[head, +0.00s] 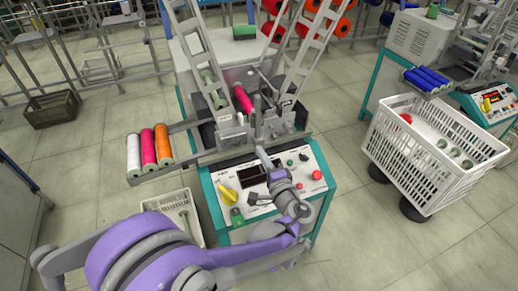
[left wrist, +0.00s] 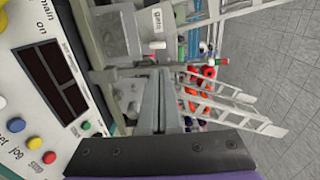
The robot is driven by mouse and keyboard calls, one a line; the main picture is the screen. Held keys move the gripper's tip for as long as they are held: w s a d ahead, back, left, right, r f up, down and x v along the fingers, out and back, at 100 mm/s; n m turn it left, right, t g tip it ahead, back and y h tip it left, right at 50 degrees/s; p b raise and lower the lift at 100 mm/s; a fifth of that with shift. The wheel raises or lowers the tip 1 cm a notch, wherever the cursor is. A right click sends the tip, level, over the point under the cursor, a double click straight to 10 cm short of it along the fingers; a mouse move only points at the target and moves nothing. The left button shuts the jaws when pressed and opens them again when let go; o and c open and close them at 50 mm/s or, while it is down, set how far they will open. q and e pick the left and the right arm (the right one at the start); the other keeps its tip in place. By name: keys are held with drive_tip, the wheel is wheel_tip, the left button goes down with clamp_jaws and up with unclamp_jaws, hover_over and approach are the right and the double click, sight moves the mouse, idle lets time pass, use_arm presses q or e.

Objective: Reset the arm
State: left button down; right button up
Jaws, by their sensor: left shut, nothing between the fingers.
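My left arm is purple and grey and reaches in from the lower left of the head view. Its gripper (head: 263,155) is shut and empty above the control panel (head: 255,200) of the winding machine. In the left wrist view the shut fingers (left wrist: 160,78) point toward the machine's winding area. The panel there shows a dark display (left wrist: 55,82) and coloured buttons. A pink bobbin (head: 243,99) sits in the winding area, beyond the gripper and apart from it. My right gripper is in neither view.
White, pink and orange bobbins (head: 148,148) lie on a side tray at the machine's left. A low cream bin (head: 155,205) stands below it. A white crate (head: 430,170) stands on the right. Open tiled floor lies between the machine and crate.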

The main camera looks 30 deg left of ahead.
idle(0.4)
use_arm(q)
drive_tip(key=s+a+f+n+g+h, duration=0.2)
drive_tip(key=s+a+f+g+h, duration=0.15)
drive_tip(key=s, duration=0.35)
drive_tip(key=s+d+f+n+g+h, duration=0.2)
drive_tip(key=s+d+f+n+h, duration=0.25)
drive_tip(key=s, duration=0.45)
drive_tip(key=s+d+f+n+g+h, duration=0.1)
drive_tip(key=s+d+f+n+h, duration=0.15)
drive_tip(key=s+d+h, duration=0.6)
wheel_tip(320, 180, up, 14)
drive_tip(key=w+a+m+y+p, duration=0.1)
drive_tip(key=y+p, duration=0.1)
drive_tip(key=p, duration=1.1)
drive_tip(key=shift+w+a+f+y, duration=0.15)
drive_tip(key=shift+f+y, duration=0.05)
drive_tip(key=shift+y, duration=0.15)
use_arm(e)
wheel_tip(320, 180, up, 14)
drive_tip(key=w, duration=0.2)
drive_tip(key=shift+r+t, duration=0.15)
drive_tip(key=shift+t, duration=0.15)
use_arm(q)
drive_tip(key=shift+s+a, duration=0.1)
drive_tip(key=shift+s, duration=0.1)
